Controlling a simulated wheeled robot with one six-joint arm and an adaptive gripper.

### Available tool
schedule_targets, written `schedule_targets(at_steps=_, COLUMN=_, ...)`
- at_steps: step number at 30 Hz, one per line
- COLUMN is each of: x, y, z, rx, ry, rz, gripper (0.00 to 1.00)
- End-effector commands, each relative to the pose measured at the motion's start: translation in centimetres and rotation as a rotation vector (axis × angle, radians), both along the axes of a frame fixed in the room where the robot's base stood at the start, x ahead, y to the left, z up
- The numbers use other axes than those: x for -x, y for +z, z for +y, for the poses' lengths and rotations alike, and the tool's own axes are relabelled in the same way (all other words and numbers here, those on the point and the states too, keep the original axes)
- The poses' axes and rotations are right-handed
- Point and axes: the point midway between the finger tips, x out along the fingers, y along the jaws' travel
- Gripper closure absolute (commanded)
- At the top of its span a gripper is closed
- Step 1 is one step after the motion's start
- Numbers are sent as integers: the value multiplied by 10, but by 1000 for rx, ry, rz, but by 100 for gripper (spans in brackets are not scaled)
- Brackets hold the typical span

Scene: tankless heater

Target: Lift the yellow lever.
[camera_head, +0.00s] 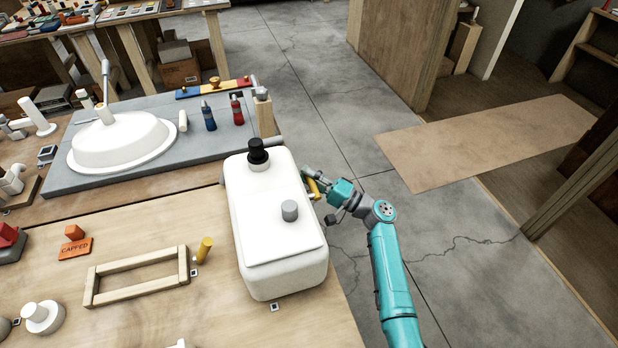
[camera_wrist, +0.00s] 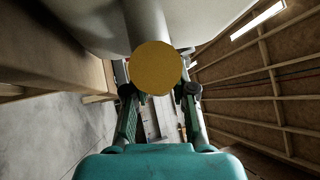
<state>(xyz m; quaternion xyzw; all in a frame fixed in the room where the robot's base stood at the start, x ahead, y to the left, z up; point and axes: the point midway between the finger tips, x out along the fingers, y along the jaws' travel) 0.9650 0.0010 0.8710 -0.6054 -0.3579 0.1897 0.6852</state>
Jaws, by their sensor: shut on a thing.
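The white tank (camera_head: 270,215) stands on the wooden bench, with a black cap and a grey knob on top. The yellow lever (camera_head: 313,188) sticks out at its right side, partly hidden by my gripper. My gripper (camera_head: 318,187) reaches in from the right and is shut on the yellow lever. In the wrist view, the lever's round yellow end (camera_wrist: 157,69) faces the camera, with a grey shaft behind it. The fingers of my gripper (camera_wrist: 158,95) lie on either side of it, and their exact contact is partly hidden.
A short yellow peg (camera_head: 204,249) stands left of the tank by a wooden frame (camera_head: 138,276). A white basin (camera_head: 122,142) sits on a grey slab (camera_head: 75,182) behind. Open concrete floor (camera_head: 345,120) lies right of the bench, with a brown mat (camera_head: 485,142) farther off.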

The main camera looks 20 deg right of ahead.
Motion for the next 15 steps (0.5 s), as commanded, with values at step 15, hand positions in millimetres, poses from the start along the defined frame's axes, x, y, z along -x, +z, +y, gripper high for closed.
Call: schedule_targets(at_steps=15, x=10, y=24, z=0, rx=-2, ry=2, rz=-433, gripper=100)
